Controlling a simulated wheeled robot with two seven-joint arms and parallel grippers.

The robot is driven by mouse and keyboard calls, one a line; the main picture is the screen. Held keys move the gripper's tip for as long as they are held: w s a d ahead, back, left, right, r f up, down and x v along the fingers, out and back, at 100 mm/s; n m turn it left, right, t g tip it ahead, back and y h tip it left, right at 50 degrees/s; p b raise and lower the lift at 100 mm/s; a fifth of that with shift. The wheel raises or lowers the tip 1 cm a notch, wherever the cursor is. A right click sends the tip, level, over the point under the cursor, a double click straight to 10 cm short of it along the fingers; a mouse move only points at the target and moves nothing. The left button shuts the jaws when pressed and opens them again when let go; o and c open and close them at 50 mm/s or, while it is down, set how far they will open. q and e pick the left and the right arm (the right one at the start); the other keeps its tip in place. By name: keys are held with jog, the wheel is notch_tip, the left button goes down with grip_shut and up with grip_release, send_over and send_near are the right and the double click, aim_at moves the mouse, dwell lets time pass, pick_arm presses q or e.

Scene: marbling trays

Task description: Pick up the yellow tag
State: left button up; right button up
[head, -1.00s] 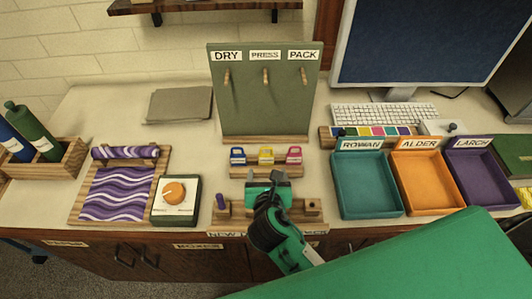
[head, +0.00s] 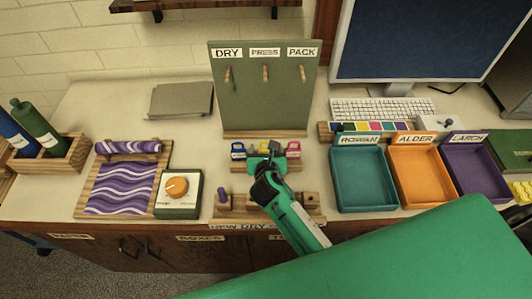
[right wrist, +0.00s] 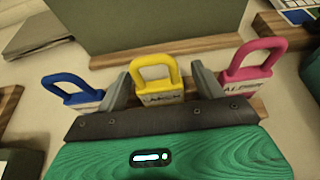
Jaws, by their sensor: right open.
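The yellow tag (right wrist: 157,82) stands upright between the blue tag (right wrist: 75,92) and the pink tag (right wrist: 252,66) in the right wrist view. In the head view the yellow tag (head: 266,147) shows just beyond my right gripper (head: 266,160), partly hidden by it. My right gripper is open; in the right wrist view its two fingers (right wrist: 158,88) stand on either side of the yellow tag, with a gap on each side. I cannot tell whether the fingertips touch it. My left gripper is not in view.
The blue tag (head: 238,151) and pink tag (head: 293,150) stand close on either side. A green pegboard (head: 265,105) labelled DRY, PRESS, PACK rises behind. A wooden block with a purple peg (head: 222,195) lies in front. Teal (head: 363,207), orange and purple trays stand to the right.

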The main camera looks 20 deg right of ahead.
jog(key=shift+s, duration=0.1)
jog(key=c, duration=1.1)
jog(key=shift+o, duration=0.2)
jog(key=shift+r, duration=0.15)
notch_tip(320, 180, up, 20)
jog(key=shift+b, duration=0.4)
